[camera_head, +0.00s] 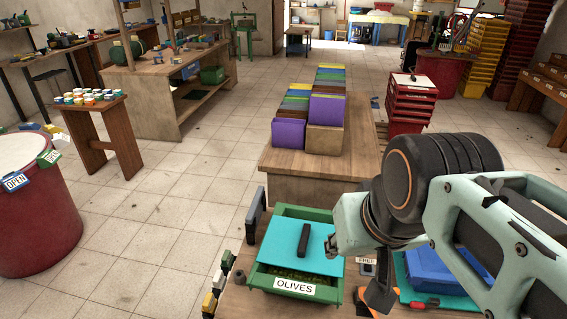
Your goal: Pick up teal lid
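The teal lid (291,246) is a flat sheet with a dark bar handle (304,240) on top. It lies across a green crate (314,212) with a white "OLIVES" label. The lid leaves the crate's back part uncovered, and dark olive contents show along the front. My gripper (377,294) is the dark and orange part below my wrist, to the right of the crate and apart from the lid handle. My arm partly hides it, and its opening cannot be made out.
A blue crate (428,268) with teal beneath it stands right of the olives crate, partly behind my arm. Small coloured blocks (218,284) line the table's left edge. Behind is a wooden table (285,163) with purple and coloured bins. Tiled floor (165,225) is clear to the left.

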